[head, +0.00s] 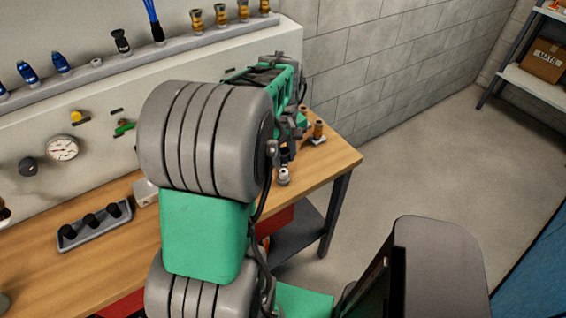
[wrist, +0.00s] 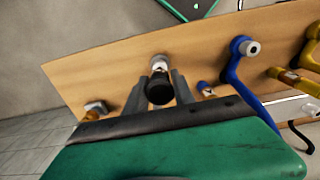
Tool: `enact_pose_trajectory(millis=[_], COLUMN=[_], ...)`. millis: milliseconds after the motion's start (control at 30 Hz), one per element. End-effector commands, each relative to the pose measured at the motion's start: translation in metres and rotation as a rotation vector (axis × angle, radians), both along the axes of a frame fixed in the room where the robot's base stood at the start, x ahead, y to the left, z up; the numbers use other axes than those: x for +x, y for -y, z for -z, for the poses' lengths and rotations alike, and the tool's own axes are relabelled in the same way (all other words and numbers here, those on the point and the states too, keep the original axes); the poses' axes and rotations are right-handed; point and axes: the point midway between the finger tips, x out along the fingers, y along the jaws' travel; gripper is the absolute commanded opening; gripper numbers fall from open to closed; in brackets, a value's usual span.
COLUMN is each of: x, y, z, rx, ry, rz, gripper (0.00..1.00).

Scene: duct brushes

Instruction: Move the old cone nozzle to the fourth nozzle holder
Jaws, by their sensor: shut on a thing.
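In the wrist view my gripper (wrist: 159,86) is shut on a dark nozzle (wrist: 159,92), with one finger on each side of it. Its round black end faces the camera. A pale part (wrist: 158,63) shows just beyond it, over the wooden table; I cannot tell whether it belongs to the nozzle or touches the table. In the head view my arm hides most of the gripper (head: 286,152), which is over the table's right end. A small pale ring-shaped piece (head: 284,176) shows below it. I cannot tell which holder is the fourth.
A brass nozzle (head: 318,130) stands on a small base near the table's right end. The wall rail (head: 190,42) carries several brass, black and blue nozzles. A grey tray (head: 95,226) with black pieces lies on the table (head: 330,158). The wrist view shows a blue bent tool (wrist: 235,66) and yellow ones (wrist: 296,82).

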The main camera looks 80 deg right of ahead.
Motion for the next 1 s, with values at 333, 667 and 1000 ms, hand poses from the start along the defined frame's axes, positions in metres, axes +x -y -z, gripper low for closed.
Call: enact_pose_trajectory(millis=[333, 667, 1000], x=[0.000, 0.000, 0.000], y=[0.000, 0.000, 0.000], z=[-0.016, -0.028, -0.027], rx=[-0.001, 0.000, 0.000], ry=[0.000, 0.000, 0.000], rz=[0.000, 0.000, 0.000], gripper=[0.00, 0.00, 0.00])
